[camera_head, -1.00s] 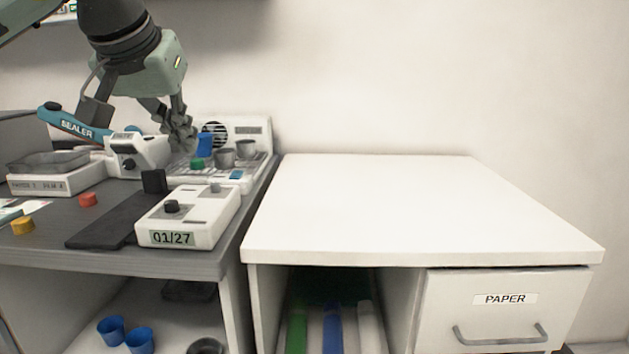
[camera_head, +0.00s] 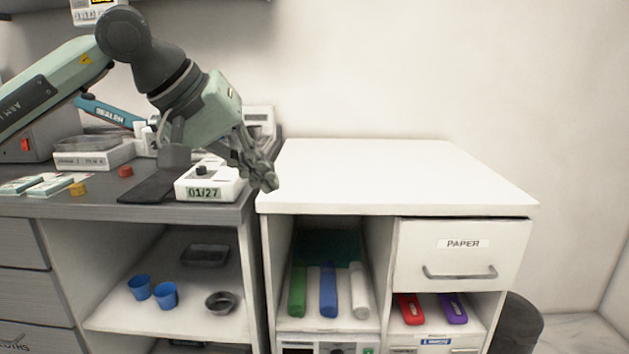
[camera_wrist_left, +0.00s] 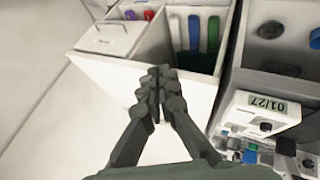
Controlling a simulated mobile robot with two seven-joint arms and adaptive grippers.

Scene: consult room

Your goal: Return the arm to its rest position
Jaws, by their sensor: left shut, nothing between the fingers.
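My left gripper (camera_head: 266,183) is shut and empty in the head view. It hangs at the end of my left arm, in front of the seam between the grey counter (camera_head: 90,208) and the white-topped cabinet (camera_head: 400,170). The white device labelled 01/27 (camera_head: 205,192) is just left of the fingers. In the left wrist view the closed fingers (camera_wrist_left: 158,75) point toward the white cabinet, and nothing is between them. The 01/27 device also shows there at the right (camera_wrist_left: 250,122). My right gripper is not in view.
The cabinet top is bare. Below it are green, blue and white rolls (camera_head: 328,290) and a PAPER drawer (camera_head: 462,255). The blue sealer (camera_head: 108,112), a tray (camera_head: 82,150) and small caps are on the counter. Two blue cups (camera_head: 165,294) stand on its lower shelf.

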